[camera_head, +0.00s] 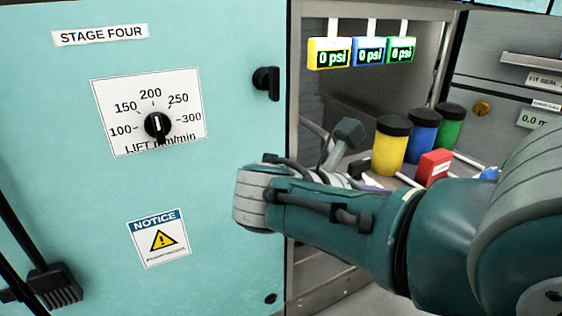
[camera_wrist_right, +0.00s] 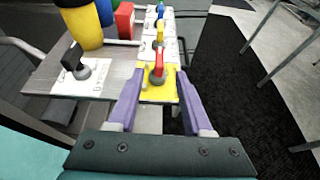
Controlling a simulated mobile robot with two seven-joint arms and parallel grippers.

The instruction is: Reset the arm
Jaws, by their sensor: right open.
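My right arm (camera_head: 340,215) reaches in from the right across the opening beside the teal door panel. My right gripper (camera_wrist_right: 160,86) has two purple fingers, spread open and empty in the wrist view. A small valve with a red handle (camera_wrist_right: 157,68) on a yellow plate (camera_wrist_right: 158,92) shows between and beyond the fingertips; I cannot tell whether they touch it. In the head view most of this gripper is hidden behind the arm. My left gripper is not seen.
Yellow (camera_head: 390,150), blue (camera_head: 422,135) and green (camera_head: 449,127) canisters and a red box (camera_head: 433,166) stand on the shelf. Three gauges read 0 psi above. A black-handled lever (camera_wrist_right: 72,58) stands left of the fingers. A dial (camera_head: 158,125) is on the teal panel (camera_head: 230,200).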

